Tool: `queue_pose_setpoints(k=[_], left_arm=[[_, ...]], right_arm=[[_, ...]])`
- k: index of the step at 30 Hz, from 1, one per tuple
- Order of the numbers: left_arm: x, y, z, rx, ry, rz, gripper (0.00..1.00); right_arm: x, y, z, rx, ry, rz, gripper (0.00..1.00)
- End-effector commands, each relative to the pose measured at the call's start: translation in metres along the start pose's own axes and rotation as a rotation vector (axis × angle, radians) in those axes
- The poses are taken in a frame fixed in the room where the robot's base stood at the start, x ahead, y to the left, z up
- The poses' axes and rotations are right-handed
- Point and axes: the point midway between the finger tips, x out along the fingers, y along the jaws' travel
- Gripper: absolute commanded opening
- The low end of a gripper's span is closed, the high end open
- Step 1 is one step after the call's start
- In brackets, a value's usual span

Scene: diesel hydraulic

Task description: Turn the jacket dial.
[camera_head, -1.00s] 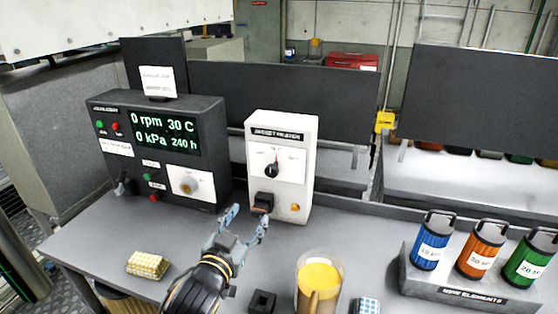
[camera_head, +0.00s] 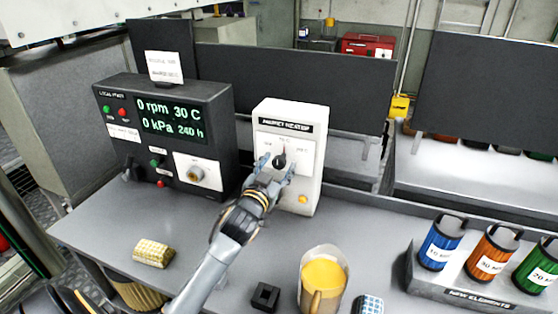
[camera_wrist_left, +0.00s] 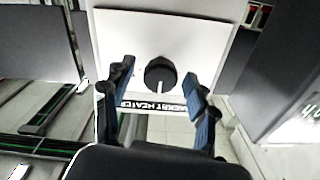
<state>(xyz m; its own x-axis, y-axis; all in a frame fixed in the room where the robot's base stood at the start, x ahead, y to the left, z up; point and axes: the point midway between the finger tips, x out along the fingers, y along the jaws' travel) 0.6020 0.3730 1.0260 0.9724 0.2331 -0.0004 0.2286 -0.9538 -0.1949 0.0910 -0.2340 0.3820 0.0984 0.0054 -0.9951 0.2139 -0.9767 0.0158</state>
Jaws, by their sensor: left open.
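The jacket heater box (camera_head: 298,112) is a white upright panel on the bench, with a black label strip and a white dial plate. Its black dial (camera_head: 280,161) shows just past my fingertips in the head view. In the left wrist view the round dial (camera_wrist_left: 160,75), with a white pointer mark, sits between the two fingers. My left gripper (camera_head: 275,167) is open in front of the dial, one finger on each side; in the left wrist view the gripper (camera_wrist_left: 162,90) has gaps between fingers and dial. I cannot tell whether it touches. My right gripper is not in view.
A dark control panel (camera_head: 165,93) with a green display stands left of the heater. A yellow sponge (camera_head: 154,253), a jug of yellow liquid (camera_head: 322,280) and a small black block (camera_head: 265,297) lie in front. A rack (camera_head: 440,285) of coloured canisters stands right.

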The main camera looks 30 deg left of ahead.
Motion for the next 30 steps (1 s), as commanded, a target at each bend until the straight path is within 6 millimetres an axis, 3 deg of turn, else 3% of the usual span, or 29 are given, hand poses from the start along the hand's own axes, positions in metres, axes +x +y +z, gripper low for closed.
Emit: queue_pose_setpoints(k=[4,13,14,22,30], left_arm=[[0.012,0.000,-0.001,0.001,0.000,-0.001,0.58],[0.014,0.000,0.000,0.001,0.000,0.000,0.58],[0.014,0.000,0.000,0.001,0.000,0.000,0.56],[0.014,0.000,0.000,0.001,0.000,0.000,0.03],[0.014,0.000,0.000,-0.024,-0.001,0.000,0.03]], right_arm=[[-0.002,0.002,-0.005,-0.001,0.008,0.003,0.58],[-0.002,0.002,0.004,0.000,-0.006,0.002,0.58],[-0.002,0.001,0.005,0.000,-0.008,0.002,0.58],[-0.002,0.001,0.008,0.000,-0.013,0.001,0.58],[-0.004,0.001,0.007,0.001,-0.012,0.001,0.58]])
